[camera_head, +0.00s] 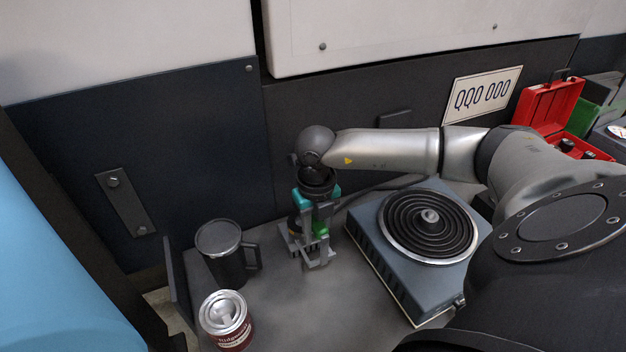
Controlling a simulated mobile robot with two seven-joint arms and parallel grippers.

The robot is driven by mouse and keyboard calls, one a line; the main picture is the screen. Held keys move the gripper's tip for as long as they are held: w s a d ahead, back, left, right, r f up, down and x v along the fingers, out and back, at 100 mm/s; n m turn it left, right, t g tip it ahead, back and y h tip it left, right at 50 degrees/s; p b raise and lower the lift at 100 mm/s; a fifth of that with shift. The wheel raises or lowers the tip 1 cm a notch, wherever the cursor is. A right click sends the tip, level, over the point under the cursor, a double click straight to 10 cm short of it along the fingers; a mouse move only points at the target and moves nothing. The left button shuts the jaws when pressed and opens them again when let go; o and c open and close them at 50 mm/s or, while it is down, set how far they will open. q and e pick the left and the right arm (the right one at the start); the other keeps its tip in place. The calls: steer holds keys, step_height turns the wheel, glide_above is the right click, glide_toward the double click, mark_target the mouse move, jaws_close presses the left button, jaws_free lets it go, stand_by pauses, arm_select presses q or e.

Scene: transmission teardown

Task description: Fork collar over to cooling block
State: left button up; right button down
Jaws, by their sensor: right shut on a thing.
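My right gripper (317,243) points down over the bench between the dark mug and the hot plate. It is shut on a small piece with a bright green part (320,230), which I take to be the fork collar; the fingers hide much of it. A grey, slotted block (291,241), probably the cooling block, shows just behind and left of the fingers, mostly covered by the gripper. I cannot tell whether the held piece touches it. My left gripper is not in view.
A dark mug (222,252) and a labelled can (227,320) stand to the left. A hot plate (375,245) with a black coil lies to the right, under my right arm. An open red case (549,105) is at the far right. Bench in front is clear.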

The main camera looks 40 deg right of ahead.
mark_target(320, 228)
steer(key=shift+s+a+p, duration=0.2)
steer(key=shift+s+p, duration=0.05)
steer(key=shift+s, duration=0.3)
steer(key=shift+s+a+p, duration=0.15)
steer(key=shift+s+p, duration=0.05)
steer(key=shift+s, duration=0.35)
steer(key=shift+r+p, duration=2.55)
steer(key=shift+r, duration=0.5)
steer(key=shift+a, duration=0.1)
